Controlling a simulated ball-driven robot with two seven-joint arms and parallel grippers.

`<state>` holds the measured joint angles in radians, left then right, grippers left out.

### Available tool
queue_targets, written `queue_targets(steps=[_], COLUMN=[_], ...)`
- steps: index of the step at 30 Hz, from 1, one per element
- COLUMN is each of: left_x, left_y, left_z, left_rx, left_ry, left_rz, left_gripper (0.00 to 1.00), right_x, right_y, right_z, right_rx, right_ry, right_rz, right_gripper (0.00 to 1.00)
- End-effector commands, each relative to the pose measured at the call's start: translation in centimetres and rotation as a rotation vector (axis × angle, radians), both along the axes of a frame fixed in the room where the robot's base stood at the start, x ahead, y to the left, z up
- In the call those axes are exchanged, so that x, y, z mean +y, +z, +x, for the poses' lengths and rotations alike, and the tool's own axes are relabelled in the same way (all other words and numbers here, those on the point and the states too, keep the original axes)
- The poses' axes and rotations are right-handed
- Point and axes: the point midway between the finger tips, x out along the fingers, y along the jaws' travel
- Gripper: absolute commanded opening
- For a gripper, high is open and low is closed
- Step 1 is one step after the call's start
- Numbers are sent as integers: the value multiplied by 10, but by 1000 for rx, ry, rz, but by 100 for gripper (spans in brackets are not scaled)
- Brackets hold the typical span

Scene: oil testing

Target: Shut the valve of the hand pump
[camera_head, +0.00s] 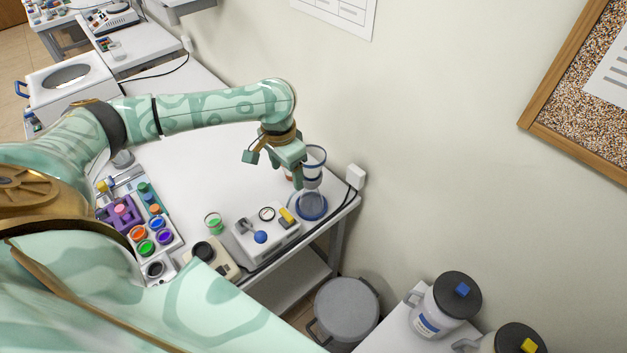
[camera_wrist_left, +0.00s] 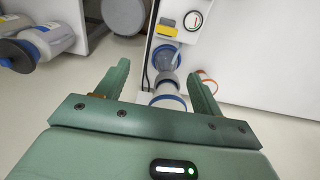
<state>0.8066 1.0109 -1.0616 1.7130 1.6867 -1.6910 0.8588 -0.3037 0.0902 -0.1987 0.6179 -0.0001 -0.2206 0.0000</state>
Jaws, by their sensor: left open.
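The hand pump appears to be the white box (camera_head: 265,238) with a round gauge, a blue knob (camera_head: 260,237) and a yellow lever (camera_head: 287,216), near the table's right end. In the left wrist view its yellow lever (camera_wrist_left: 166,30) and gauge (camera_wrist_left: 193,20) show at the top, beyond my fingers. I cannot tell which part is the valve. My left gripper (camera_head: 287,171) is open behind the box, in front of a clear glass vessel with blue rings (camera_head: 314,184). In the left wrist view the vessel (camera_wrist_left: 167,88) appears between the fingers. My right gripper is not in view.
A small jar with green liquid (camera_head: 213,222) stands left of the box. A tray of coloured caps (camera_head: 170,250) lies farther left. A lidded grey bin (camera_head: 346,310) and white jugs (camera_head: 445,305) stand beyond the table's right edge. The table middle (camera_head: 225,170) is clear.

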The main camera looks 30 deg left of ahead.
Motion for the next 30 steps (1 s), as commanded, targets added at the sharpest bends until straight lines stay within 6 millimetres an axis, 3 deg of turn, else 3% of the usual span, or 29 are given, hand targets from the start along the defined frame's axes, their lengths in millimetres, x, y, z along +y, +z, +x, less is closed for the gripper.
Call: queue_targets(steps=[8,21,30], left_x=[6,6,6], left_y=[-14,-120,-161], left_z=[-8,-8,-8], left_rx=[42,42,39], left_ry=[-4,-4,-6], left_rz=[34,33,34], left_gripper=[67,67,67], right_x=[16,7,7], right_y=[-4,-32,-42], right_z=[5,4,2], right_rx=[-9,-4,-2], right_ry=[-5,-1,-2], right_rz=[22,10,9], right_gripper=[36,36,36])
